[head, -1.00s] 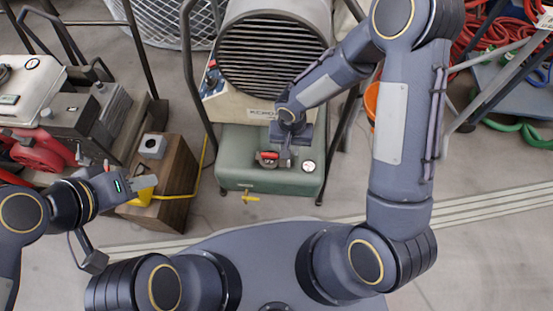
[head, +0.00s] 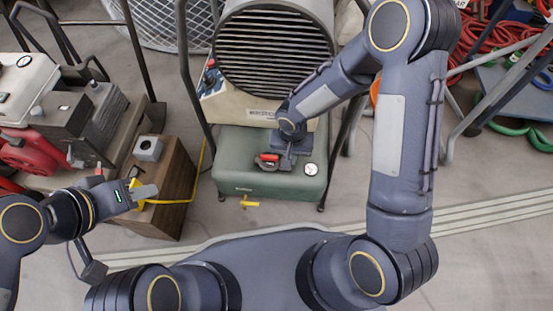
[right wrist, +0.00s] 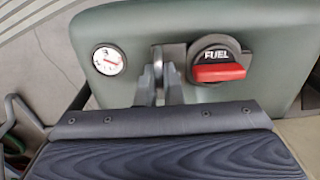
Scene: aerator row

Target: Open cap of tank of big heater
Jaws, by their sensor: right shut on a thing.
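The big heater (head: 274,50) has a dark louvred round front and stands above a green tank (head: 235,184). The fuel cap (head: 267,160) is red and black and sits on the tank; in the right wrist view (right wrist: 217,72) its red bar lies level under the word FUEL. My right gripper (right wrist: 160,78) is beside the cap, to its left in the right wrist view, with its fingers close together on a small grey part that I cannot make out. The cap itself is not between the fingers. My left gripper (head: 146,191) hangs away at the left, its jaw opening unclear.
A round gauge (right wrist: 108,60) sits on the tank beyond my right fingers. A yellow valve handle (head: 248,202) sticks out below the tank. A wooden box (head: 170,180) is near my left gripper. Red hoses (head: 500,40) and a rack stand at the right.

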